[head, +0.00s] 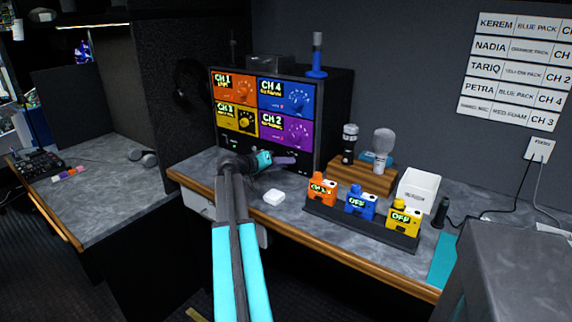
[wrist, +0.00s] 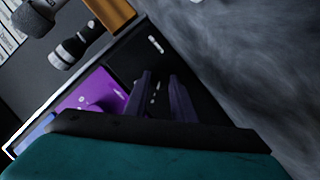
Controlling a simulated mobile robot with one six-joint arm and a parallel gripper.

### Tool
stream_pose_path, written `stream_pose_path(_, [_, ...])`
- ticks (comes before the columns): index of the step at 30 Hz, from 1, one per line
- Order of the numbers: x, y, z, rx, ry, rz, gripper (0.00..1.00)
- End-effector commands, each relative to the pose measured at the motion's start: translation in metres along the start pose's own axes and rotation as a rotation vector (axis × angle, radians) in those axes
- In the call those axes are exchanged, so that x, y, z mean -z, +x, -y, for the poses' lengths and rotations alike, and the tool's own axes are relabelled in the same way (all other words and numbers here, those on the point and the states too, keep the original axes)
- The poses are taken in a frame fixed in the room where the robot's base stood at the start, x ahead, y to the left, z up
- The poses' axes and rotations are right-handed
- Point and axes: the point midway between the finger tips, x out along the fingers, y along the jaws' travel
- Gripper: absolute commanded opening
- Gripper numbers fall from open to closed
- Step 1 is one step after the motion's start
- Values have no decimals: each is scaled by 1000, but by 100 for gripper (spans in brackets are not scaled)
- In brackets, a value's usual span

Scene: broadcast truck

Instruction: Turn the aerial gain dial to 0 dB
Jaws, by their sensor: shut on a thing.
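The receiver rack (head: 336,124) stands on the desk with orange, blue, yellow and purple channel panels above a black bottom strip. My gripper (head: 290,161) is at that strip, below the purple CH 2 panel (head: 286,130). In the wrist view my gripper (wrist: 164,82) has its two fingers close together against the black strip (wrist: 137,62), which bears small white marks. It is shut on the aerial gain dial, which the fingers hide. The dial's pointer and setting cannot be read.
A white puck-like item (head: 274,197) lies on the desk in front of the rack. To the right are a wooden microphone stand (head: 350,176), a dark tray (head: 360,228) with orange, blue and yellow packs, and a white box (head: 418,189). Headphones (head: 188,82) hang at left.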

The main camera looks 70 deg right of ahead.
Motion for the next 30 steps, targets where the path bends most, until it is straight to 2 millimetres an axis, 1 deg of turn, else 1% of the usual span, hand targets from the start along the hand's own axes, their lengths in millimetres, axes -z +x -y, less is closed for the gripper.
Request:
stream_pose_path(1, [-4,-2,1,1,0,8,1])
stream_pose_path(3, [-4,-2,1,1,1,9,0])
stream_pose_path(4, [-4,-2,1,1,1,9,24])
stream_pose_path(7, [-3,-1,1,2,1,7,41])
stream_pose_path(16, [-2,0,0,0,2,4,42])
stream_pose_path(20, [-2,-3,0,1,2,3,42])
stream_pose_path(26, [-2,-19,0,1,2,3,42])
stream_pose_path(30, [-2,-39,0,1,2,2,42])
